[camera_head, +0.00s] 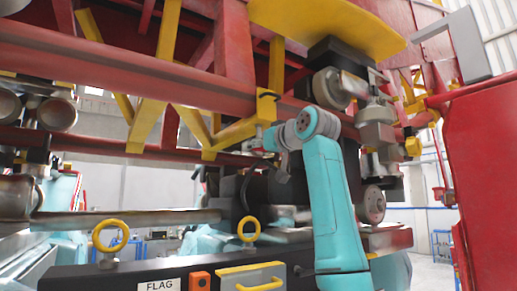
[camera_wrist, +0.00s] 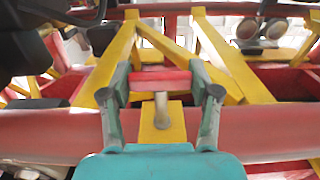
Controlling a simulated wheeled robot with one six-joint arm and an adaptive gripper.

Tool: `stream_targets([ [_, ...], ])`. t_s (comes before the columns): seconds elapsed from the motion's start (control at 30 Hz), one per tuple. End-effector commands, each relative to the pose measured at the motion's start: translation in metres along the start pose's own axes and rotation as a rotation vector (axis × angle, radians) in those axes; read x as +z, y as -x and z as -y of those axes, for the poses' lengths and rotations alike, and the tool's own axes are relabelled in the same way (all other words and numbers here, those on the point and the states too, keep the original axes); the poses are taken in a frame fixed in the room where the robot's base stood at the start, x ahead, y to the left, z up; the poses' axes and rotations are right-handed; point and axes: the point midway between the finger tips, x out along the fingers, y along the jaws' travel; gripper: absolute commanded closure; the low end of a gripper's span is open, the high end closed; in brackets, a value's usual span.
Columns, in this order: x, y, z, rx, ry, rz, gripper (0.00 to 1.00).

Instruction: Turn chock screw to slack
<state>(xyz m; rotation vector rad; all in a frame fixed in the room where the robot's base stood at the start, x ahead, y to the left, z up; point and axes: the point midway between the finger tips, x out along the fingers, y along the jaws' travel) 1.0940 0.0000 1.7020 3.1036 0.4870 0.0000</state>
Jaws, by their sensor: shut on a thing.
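The chock screw shows in the wrist view as a red crossbar (camera_wrist: 160,80) on a pale metal shank (camera_wrist: 161,108), set against a yellow bracket (camera_wrist: 178,128). My gripper (camera_wrist: 160,92) has one teal-and-grey finger on each side of the red crossbar and is shut on it, the fingertips at its two ends. In the head view my gripper (camera_head: 266,142) is up under the yellow bracket (camera_head: 266,106) on the red train frame. There the screw is small and mostly hidden by my gripper and the bracket.
Red tubes (camera_head: 150,78) and yellow braces (camera_head: 155,90) of the train frame surround my gripper closely. Below stands a dark panel with yellow ring handles (camera_head: 110,236), a FLAG label (camera_head: 161,286) and an orange switch (camera_head: 199,282). A red structure (camera_head: 470,150) stands at the right.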

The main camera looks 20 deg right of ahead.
Motion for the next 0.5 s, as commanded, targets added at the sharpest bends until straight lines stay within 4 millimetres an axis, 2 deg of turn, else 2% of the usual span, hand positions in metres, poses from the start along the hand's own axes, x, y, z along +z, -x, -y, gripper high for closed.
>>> stream_targets([
  [0.27, -0.0003, 0.0000, 0.0015, 0.074, 0.001, -0.001, 0.73],
  [0.5, -0.0004, -0.0005, 0.0032, 0.246, 0.000, -0.002, 0.73],
])
